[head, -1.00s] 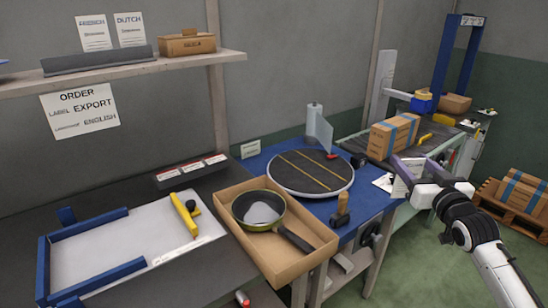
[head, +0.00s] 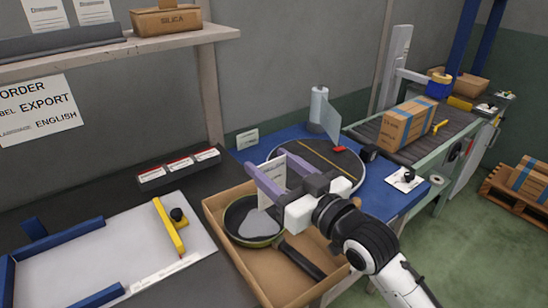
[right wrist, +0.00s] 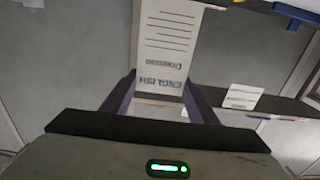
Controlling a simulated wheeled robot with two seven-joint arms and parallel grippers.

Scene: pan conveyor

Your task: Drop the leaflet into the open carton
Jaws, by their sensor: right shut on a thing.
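My right gripper (head: 276,172) is shut on a white leaflet (head: 271,186) and holds it above the open carton (head: 233,265). In the right wrist view the leaflet (right wrist: 167,45) stands out between the purple fingers (right wrist: 160,103), with "ENGLISH" printed on it. The carton is a brown open-topped box on the bench. A dark pan (head: 242,228) with a yellowish rim lies in it, its black handle (head: 300,262) towards the lower right. A grey-white patch shows inside the pan. The gripper and leaflet hide part of the carton's far side. My left gripper is not in view.
A round turntable (head: 345,160) is behind the gripper on the blue bench. A closed carton with blue straps (head: 405,127) stands on the conveyor at the right. A white board with blue rails (head: 110,250) lies left of the carton. The shelf (head: 120,48) is above.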

